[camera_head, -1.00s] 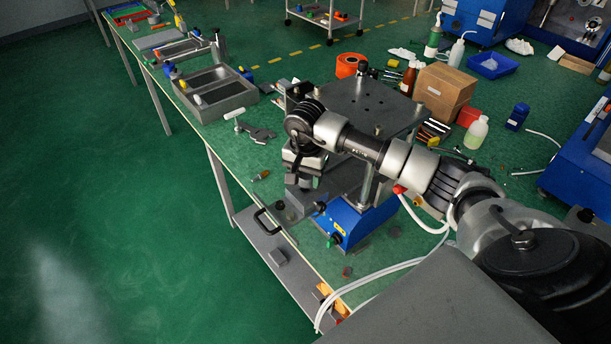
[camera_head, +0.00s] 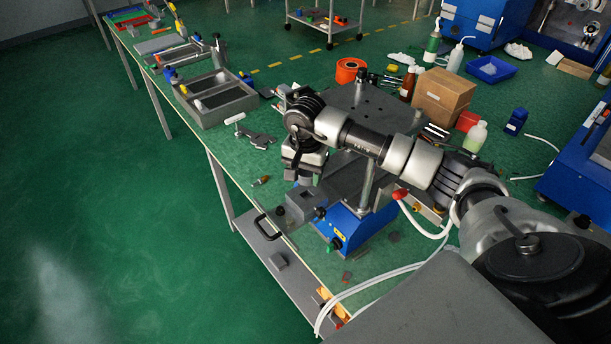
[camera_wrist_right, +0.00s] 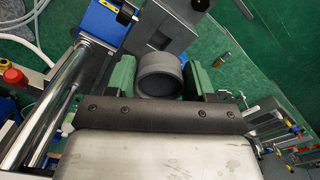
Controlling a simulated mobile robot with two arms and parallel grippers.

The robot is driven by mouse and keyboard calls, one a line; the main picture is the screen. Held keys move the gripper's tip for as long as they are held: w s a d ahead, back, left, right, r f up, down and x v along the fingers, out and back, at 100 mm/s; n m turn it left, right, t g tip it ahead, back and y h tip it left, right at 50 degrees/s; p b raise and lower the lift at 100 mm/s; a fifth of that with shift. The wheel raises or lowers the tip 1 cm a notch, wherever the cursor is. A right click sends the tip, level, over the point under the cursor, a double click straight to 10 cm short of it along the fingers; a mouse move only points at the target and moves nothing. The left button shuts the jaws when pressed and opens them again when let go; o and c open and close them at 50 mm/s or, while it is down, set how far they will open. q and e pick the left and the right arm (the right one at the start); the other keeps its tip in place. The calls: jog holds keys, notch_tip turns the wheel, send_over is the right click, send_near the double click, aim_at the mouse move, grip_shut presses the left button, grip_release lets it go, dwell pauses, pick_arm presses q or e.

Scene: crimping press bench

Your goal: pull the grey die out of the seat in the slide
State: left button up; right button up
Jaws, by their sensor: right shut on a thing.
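The grey die (camera_wrist_right: 160,76), a round, cup-like piece, sits between the two green fingers of my right gripper (camera_wrist_right: 160,84) in the right wrist view. The right gripper is shut on it. In the head view the right gripper (camera_head: 306,178) hangs just above the grey slide (camera_head: 304,204) at the front of the press. The slide also shows beyond the die in the right wrist view (camera_wrist_right: 172,18). My left gripper is not in view.
The press has a blue base (camera_head: 352,228), steel columns and a dark top plate (camera_head: 362,106) close beside my right arm. A black handle (camera_head: 268,226) is near the bench edge. A grey tray (camera_head: 214,98) stands farther back.

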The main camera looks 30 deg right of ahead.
jog(key=shift+r, duration=0.15)
jog(key=shift+r+p, duration=0.4)
jog(key=shift+r, duration=1.05)
jog(key=shift+r, duration=0.1)
jog(key=shift+r+p, duration=0.45)
jog(key=shift+r, duration=0.95)
jog(key=shift+r+p, duration=0.5)
jog(key=shift+r, duration=1)
